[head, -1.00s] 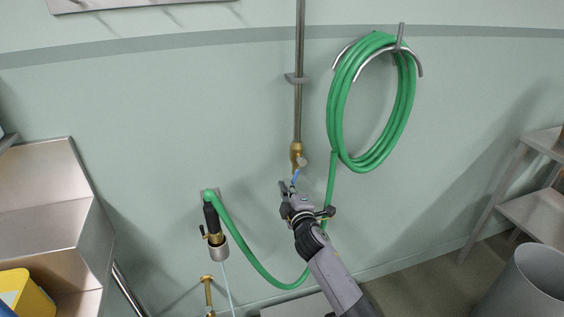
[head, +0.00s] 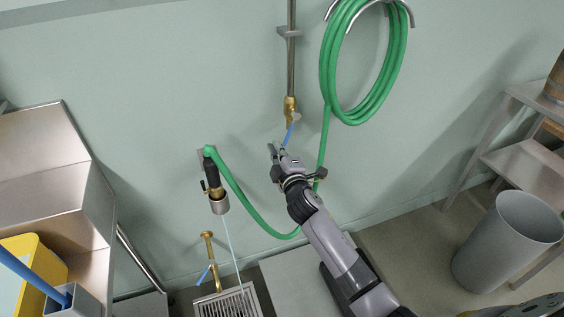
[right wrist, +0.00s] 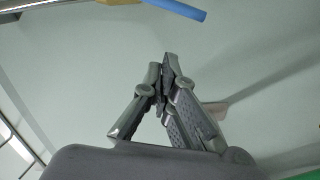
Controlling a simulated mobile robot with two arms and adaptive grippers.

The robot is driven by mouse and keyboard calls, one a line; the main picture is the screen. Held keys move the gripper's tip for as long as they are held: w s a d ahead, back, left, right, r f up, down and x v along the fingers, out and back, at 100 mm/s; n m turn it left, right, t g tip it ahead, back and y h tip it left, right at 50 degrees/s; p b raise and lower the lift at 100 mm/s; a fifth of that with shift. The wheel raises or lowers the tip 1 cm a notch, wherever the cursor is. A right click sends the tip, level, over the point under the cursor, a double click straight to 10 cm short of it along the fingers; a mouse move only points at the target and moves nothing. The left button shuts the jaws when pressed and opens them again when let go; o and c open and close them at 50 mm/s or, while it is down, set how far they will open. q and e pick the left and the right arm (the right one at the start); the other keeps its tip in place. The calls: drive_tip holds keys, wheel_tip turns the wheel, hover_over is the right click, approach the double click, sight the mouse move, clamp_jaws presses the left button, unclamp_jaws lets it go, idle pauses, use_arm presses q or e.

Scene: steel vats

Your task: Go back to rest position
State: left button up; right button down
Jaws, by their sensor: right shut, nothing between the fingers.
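My right gripper (head: 275,153) is in front of the wall, just below and left of the blue lever (head: 289,135) of a brass valve (head: 290,107). In the right wrist view its fingers (right wrist: 167,68) are together with nothing between them. The blue lever (right wrist: 176,9) shows there at the top edge, apart from the fingertips. My left gripper is in neither view.
A green hose (head: 328,75) hangs coiled on a wall hook and loops to a nozzle in a holder (head: 219,205). A thin pale stream runs down to a floor grate (head: 228,303). A grey bin (head: 508,240) and steel shelf stand right; steel vat (head: 45,150) left.

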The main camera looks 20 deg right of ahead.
drive_tip(key=shift+s, duration=3.1)
drive_tip(key=s+f+m+g, duration=0.25)
drive_tip(key=s+f, duration=0.35)
drive_tip(key=f, duration=0.6)
drive_tip(key=s+f+m+g, duration=0.1)
drive_tip(key=s+f+g, duration=0.3)
drive_tip(key=f, duration=0.9)
drive_tip(key=s+f+m+g, duration=0.2)
drive_tip(key=s+f, duration=0.5)
drive_tip(key=f, duration=0.5)
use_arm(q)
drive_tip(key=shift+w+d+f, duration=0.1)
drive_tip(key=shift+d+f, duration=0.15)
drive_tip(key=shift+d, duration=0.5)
use_arm(e)
drive_tip(key=s+f+m+g, duration=0.2)
drive_tip(key=s+f, duration=0.4)
drive_tip(key=s, duration=0.6)
drive_tip(key=s+f+m+g, duration=0.2)
drive_tip(key=s+f, duration=0.5)
drive_tip(key=s, duration=0.6)
drive_tip(key=s+f+m+g+y, duration=0.1)
drive_tip(key=s+f+g, duration=0.3)
drive_tip(key=s, duration=0.9)
wheel_tip(320, 180, down, 2)
drive_tip(key=shift+d+f+m, duration=0.15)
drive_tip(key=shift+m, duration=0.4)
